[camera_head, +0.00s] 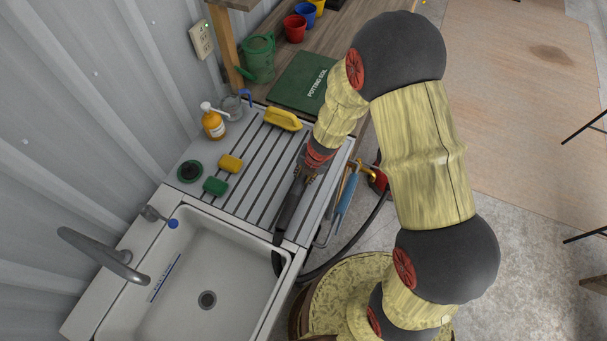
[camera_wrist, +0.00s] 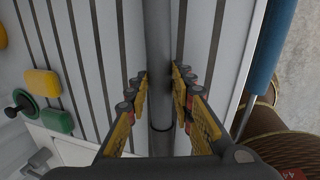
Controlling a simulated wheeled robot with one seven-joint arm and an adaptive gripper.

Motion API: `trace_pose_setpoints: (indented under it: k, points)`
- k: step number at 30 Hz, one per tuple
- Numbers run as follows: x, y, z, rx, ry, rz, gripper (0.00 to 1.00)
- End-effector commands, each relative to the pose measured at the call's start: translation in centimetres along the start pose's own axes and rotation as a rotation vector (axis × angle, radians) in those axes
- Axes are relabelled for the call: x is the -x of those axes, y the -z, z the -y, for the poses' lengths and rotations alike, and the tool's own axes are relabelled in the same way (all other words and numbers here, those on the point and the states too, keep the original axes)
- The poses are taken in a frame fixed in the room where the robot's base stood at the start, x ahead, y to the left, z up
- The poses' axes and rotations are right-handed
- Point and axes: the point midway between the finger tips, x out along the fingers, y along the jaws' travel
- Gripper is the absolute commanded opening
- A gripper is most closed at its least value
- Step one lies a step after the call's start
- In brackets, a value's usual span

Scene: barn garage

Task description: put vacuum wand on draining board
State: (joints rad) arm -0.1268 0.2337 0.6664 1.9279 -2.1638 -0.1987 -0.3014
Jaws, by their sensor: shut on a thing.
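The vacuum wand (camera_head: 290,208) is a dark grey tube. Its lower end reaches over the front right corner of the sink. My gripper (camera_head: 306,172) is shut on the wand over the right edge of the draining board (camera_head: 262,180). The draining board is light and ribbed with dark grooves. In the wrist view the wand (camera_wrist: 158,40) runs up between the two fingers of my gripper (camera_wrist: 160,85), above the draining board (camera_wrist: 110,50). I cannot tell whether the wand touches the board. My gripper and arm hide its far end.
A yellow sponge (camera_head: 231,163), a green sponge (camera_head: 216,186), a dark round item (camera_head: 190,172), a soap bottle (camera_head: 213,124) and a yellow object (camera_head: 283,119) sit on the board. The sink (camera_head: 190,290) is in front. Blue-handled tools (camera_head: 346,192) hang at the right.

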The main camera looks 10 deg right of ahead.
Motion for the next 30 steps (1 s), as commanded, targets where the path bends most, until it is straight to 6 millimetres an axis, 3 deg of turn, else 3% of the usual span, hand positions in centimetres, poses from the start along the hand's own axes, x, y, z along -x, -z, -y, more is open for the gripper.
trace_pose_setpoints:
  k: [14,15,26,30]
  points:
    - [-0.4,-0.03,0.06,-0.001,-0.001,0.001,0.0]
    - [-0.43,-0.03,0.06,-0.001,-0.001,0.001,0.24]
    - [-0.39,0.01,0.09,0.0,0.0,0.0,0.44]
    - [-0.4,0.02,0.1,0.0,0.0,0.0,0.45]
